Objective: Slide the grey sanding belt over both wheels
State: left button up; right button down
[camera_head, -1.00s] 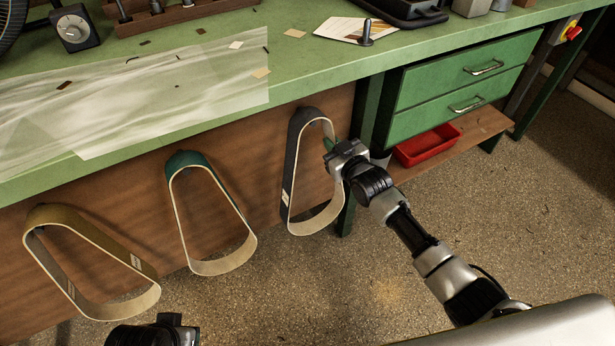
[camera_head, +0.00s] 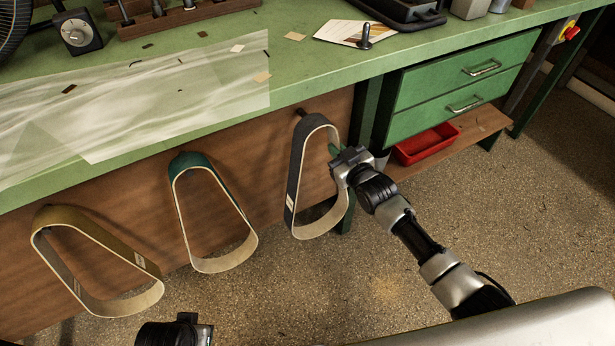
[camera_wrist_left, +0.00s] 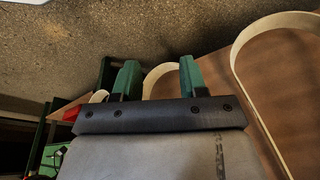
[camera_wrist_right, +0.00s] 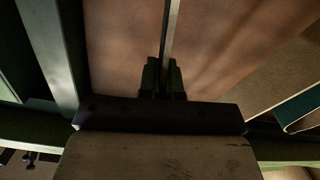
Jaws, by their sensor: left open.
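The grey sanding belt (camera_head: 296,165) hangs as a long loop, dark outside and pale inside, in front of the wooden panel under the bench. My right gripper (camera_head: 337,160) is shut on its right-hand strand; the right wrist view shows the belt's edge (camera_wrist_right: 171,35) between the close fingers (camera_wrist_right: 163,80). A peg (camera_head: 300,112) shows beside the belt's top, outside the loop. My left gripper (camera_wrist_left: 158,78) is open and empty; only part of it shows at the head view's bottom edge. I cannot make out the two wheels.
A green belt (camera_head: 190,162) and a tan belt (camera_head: 62,217) hang on the panel to the left. Green drawers (camera_head: 460,85) and a red tray (camera_head: 427,144) are right of my gripper. The green bench top (camera_head: 300,65) is above; floor is free in front.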

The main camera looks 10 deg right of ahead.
jog(key=shift+s+d+r, duration=0.1)
jog(key=shift+s, duration=0.15)
jog(key=shift+s+d+p, duration=0.15)
jog(key=shift+s+p, duration=0.25)
jog(key=shift+p, duration=0.15)
pick_arm(q)
jog(key=s+f+g+p, duration=0.1)
jog(key=s+f+p, duration=0.2)
jog(key=f, duration=1.2)
jog(key=s, duration=0.2)
jog(key=shift+s+a, duration=0.35)
pick_arm(e)
jog(key=v, duration=0.4)
jog(key=shift+s+d, duration=0.1)
jog(key=shift+s, duration=0.3)
pick_arm(q)
jog(key=shift+w+r, duration=0.1)
jog(key=shift+w, duration=0.1)
pick_arm(e)
jog(key=shift+r, duration=0.1)
